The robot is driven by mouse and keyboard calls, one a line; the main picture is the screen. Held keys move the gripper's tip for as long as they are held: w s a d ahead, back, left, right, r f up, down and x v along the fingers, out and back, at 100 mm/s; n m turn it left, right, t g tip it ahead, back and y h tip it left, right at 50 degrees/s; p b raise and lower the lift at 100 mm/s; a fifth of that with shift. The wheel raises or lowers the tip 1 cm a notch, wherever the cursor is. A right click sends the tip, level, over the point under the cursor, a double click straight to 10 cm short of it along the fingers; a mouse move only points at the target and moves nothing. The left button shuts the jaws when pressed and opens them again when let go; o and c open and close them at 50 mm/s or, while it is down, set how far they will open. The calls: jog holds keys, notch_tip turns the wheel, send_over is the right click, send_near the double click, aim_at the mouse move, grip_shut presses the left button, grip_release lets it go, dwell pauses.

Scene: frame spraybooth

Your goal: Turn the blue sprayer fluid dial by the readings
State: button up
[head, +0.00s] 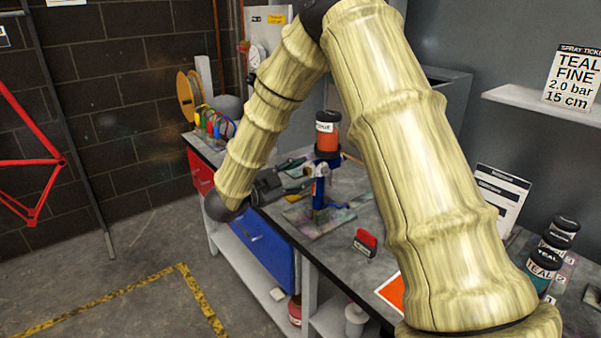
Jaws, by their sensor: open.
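The blue sprayer (319,190) stands upright on a paint-stained board (338,219) on the bench, left of the middle of the head view. Its fluid dial is too small to make out. My gripper (301,175) is just left of the sprayer, reaching towards it from the left with its dark fingers apart. It looks empty. I cannot tell whether a finger touches the sprayer. The spray ticket (572,77) on the upper right shelf reads TEAL, FINE, 2.0 bar, 15 cm.
A red-and-black block (365,242) is in front. TEAL-labelled jars (543,268) and a printed card (497,196) are at right. My arm hides much of the bench. Floor at left is clear.

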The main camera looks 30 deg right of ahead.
jog(key=shift+d, duration=0.15)
grip_shut()
dwell(0.4)
jog(key=n+p, duration=0.2)
jog(key=shift+r+n, duration=0.2)
jog(key=shift+n, duration=0.2)
jog(key=n+p, duration=0.3)
jog(key=shift+n, duration=0.3)
jog(key=n+p, duration=0.4)
jog(key=n, duration=0.1)
jog(key=shift+f, duration=0.15)
jog(key=shift+n, duration=0.4)
